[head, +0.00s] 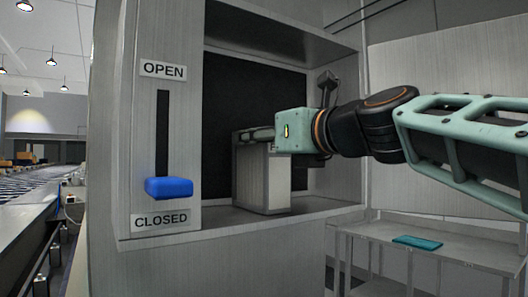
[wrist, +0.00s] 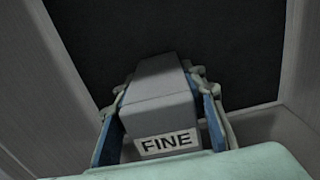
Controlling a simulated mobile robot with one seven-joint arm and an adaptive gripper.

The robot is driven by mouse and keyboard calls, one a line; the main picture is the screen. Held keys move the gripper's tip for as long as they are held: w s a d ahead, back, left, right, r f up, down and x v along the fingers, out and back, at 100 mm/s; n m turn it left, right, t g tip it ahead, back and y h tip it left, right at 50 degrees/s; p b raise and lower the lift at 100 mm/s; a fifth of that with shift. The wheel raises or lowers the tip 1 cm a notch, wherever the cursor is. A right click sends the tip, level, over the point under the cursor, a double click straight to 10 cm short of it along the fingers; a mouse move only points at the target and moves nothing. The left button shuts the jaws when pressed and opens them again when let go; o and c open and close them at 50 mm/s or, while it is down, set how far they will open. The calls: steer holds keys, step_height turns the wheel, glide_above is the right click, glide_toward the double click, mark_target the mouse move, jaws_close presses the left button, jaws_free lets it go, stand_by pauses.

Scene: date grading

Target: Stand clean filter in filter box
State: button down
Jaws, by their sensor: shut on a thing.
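The filter is a tall grey upright block (head: 262,182) inside the open recess of the grey filter box (head: 230,226). Its base appears to be at the recess floor; whether it bears fully on it is hard to tell. In the wrist view the grey block (wrist: 164,108) carries a white label reading FINE. My gripper (head: 258,135) reaches in from the right and is shut on the block's upper part, with a blue-padded finger on either side in the wrist view. The dark back wall (wrist: 180,45) lies beyond the block. The block's far side is hidden.
A blue slide handle (head: 169,188) sits at the low end of its slot, just above the CLOSED label (head: 161,220). A metal side table (head: 456,254) at the lower right holds a flat teal item (head: 417,241). A conveyor runs at far left.

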steer(key=shift+w, duration=0.1)
steer(key=c, duration=1.2)
jaws_free()
steer(key=shift+f, duration=0.1)
steer(key=b+v, duration=0.1)
steer(key=v, duration=1.1)
steer(key=shift+d, duration=0.1)
